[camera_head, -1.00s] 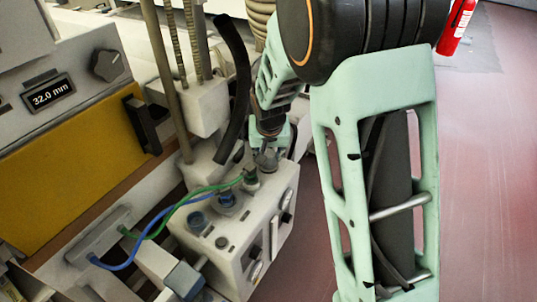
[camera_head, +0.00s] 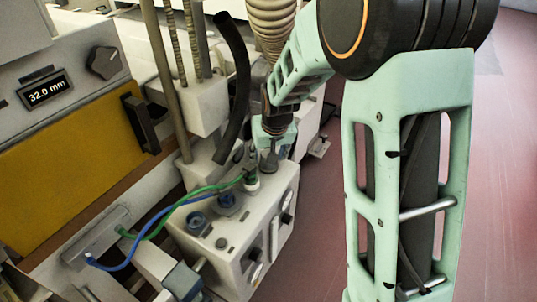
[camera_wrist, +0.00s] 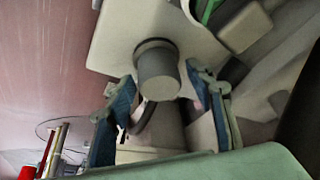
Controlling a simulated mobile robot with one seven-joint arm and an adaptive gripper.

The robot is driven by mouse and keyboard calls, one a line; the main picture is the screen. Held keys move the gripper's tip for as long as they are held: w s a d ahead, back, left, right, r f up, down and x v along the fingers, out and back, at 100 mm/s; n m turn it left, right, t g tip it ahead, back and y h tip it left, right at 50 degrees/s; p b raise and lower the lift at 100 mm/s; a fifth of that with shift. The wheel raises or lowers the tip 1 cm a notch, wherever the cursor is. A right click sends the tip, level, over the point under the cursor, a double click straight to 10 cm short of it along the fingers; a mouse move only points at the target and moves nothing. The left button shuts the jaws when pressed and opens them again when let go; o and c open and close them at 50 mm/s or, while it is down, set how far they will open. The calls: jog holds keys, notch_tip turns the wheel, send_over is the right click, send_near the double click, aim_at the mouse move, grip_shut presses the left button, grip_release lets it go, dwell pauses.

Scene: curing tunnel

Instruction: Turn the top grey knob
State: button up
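The grey knob (camera_wrist: 158,72) is a short cylinder on the pale box, seen in the wrist view beyond and between my fingertips. In the head view the knob (camera_head: 268,161) stands at the far end of the box's top, partly hidden by my gripper. My gripper (camera_head: 272,142) points down just above it. In the wrist view my gripper (camera_wrist: 162,108) is open, with one blue-padded finger to each side of the knob. I cannot tell whether either finger touches it.
The pale box (camera_head: 238,245) carries other fittings on top and dark knobs on its side. A green cable (camera_head: 205,188) and a blue cable (camera_head: 135,252) run to its left. A black hose (camera_head: 238,90) rises close to my gripper. Red floor lies to the right.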

jog(key=v, duration=1.2)
jog(key=shift+d, duration=0.1)
